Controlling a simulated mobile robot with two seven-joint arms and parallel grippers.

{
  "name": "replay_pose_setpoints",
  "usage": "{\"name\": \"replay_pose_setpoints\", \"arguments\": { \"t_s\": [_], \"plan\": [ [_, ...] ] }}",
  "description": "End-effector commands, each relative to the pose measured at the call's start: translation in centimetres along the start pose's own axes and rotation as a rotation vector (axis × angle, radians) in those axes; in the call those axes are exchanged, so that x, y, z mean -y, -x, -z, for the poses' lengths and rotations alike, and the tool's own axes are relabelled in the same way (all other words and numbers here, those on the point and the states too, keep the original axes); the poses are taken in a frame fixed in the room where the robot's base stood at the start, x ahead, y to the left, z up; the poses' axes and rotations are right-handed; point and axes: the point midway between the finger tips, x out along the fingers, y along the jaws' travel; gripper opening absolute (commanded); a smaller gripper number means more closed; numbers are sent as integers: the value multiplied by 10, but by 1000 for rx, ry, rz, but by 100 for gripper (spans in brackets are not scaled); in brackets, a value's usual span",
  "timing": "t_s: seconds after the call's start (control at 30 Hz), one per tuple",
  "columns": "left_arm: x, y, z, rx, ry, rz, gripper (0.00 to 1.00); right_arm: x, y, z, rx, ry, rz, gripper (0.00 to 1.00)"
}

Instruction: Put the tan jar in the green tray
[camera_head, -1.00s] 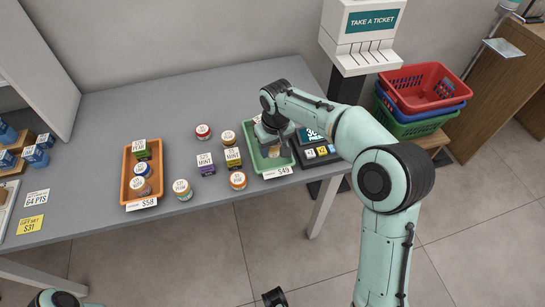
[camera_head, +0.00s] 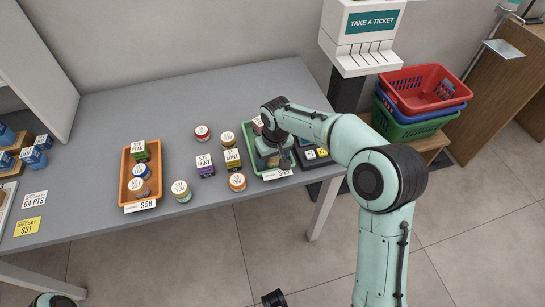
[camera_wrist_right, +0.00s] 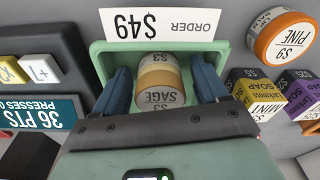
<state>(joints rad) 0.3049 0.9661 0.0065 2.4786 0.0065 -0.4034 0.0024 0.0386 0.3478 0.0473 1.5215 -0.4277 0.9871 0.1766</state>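The tan jar (camera_wrist_right: 160,85), with a white lid and a SAGE label, is inside the green tray (camera_head: 249,140), near the end with the $49 card. My right gripper (camera_head: 270,158) is low over this tray and mostly hides the jar in the head view. In the right wrist view the two blue fingers (camera_wrist_right: 160,70) stand on either side of the jar, with narrow gaps, so the gripper looks open around it. The tray's rim also shows in the wrist view (camera_wrist_right: 98,48).
Several jars and boxes stand left of the green tray, including an orange-lidded PINE jar (camera_head: 237,181) and a MINT box (camera_head: 232,160). An orange tray (camera_head: 127,173) holds more items. A keypad device (camera_head: 312,157) is close on the right. The table's back is clear.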

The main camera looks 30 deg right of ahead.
Motion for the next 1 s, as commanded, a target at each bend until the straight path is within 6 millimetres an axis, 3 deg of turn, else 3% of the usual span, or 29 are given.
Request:
{"name": "replay_pose_setpoints", "arguments": {
  "t_s": [0.27, 0.7, 1.0],
  "plan": [
    [0, 2, -1, 4, 0, 1, 43, 0, 9, 1, -4, 0, 0, 73],
    [-2, 12, -7, 21, 2, 4, 43, 0, 97, 1, -4, 1, 1, 73],
    [-2, 14, -9, 27, 3, 6, 43, 0, 124, 1, -2, 1, 1, 73]
  ]
}}
